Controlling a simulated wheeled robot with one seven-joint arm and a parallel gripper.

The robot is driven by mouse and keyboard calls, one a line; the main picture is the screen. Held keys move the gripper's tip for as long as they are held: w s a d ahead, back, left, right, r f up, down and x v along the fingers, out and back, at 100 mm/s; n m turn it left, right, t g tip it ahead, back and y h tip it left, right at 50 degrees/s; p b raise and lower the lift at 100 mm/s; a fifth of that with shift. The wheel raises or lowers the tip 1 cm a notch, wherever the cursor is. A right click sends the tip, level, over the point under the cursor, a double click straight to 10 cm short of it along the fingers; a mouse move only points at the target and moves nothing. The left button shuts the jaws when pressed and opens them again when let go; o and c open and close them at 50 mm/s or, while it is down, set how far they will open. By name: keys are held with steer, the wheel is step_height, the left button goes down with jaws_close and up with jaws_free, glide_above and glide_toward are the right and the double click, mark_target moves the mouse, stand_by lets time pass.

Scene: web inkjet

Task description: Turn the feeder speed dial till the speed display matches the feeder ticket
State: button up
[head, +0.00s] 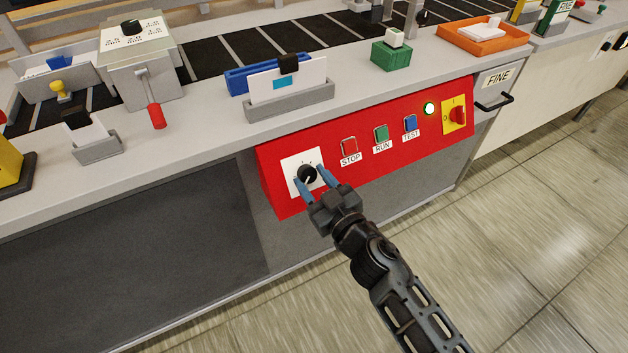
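The dial is a black round knob (307,174) with a light pointer mark, on a white plate (291,178) at the left end of a red control panel (270,160). My gripper (309,174) is at the dial, its two blue fingers spread, one on each side of the knob. The fingers look open; I cannot tell whether either touches the knob. A white card with a blue patch (285,85) and a black clip stands in a grey holder on the bench above; I cannot tell whether it is the feeder ticket. I cannot make out a speed display or any reading.
Right of the dial are a red STOP button (349,145), green RUN button (381,134), blue TEST button (410,123), a lit lamp (429,109) and a red switch (457,115) on yellow. The floor in front is clear.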

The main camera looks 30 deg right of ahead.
steer(key=c, duration=0.7)
steer(key=shift+o, duration=0.2)
steer(key=shift+r+n+p, duration=0.15)
steer(key=shift+n+p, duration=0.15)
steer(key=shift+p, duration=0.3)
steer(key=shift+d+r+n+y+p, duration=0.1)
steer(key=shift+r+n+y+p, duration=0.1)
steer(key=shift+n+y+p, duration=0.7)
steer(key=n+y+p, duration=0.1)
steer(key=n+p, duration=0.1)
steer(key=p, duration=0.3)
steer(key=shift+d+r+n+g, duration=0.1)
steer(key=shift+r+n+g, duration=0.05)
steer(key=shift+n+g, duration=0.25)
steer(key=n+y+p, duration=0.1)
steer(key=n+p, duration=0.1)
steer(key=n+g+p, duration=0.1)
steer(key=p, duration=0.1)
steer(key=shift+w+d+n+y, duration=0.1)
steer(key=shift+d+n+y, duration=0.05)
steer(key=shift+n+y, duration=0.25)
steer(key=shift+f+n+g+y+p, duration=0.15)
steer(key=shift+n+g+p, duration=0.05)
steer(key=shift+n+p, duration=0.4)
steer(key=shift+f+n+g+y+p, duration=0.1)
steer(key=shift+n+g+y+p, duration=0.1)
steer(key=shift+n+p, duration=0.4)
steer(key=shift+f, duration=0.1)
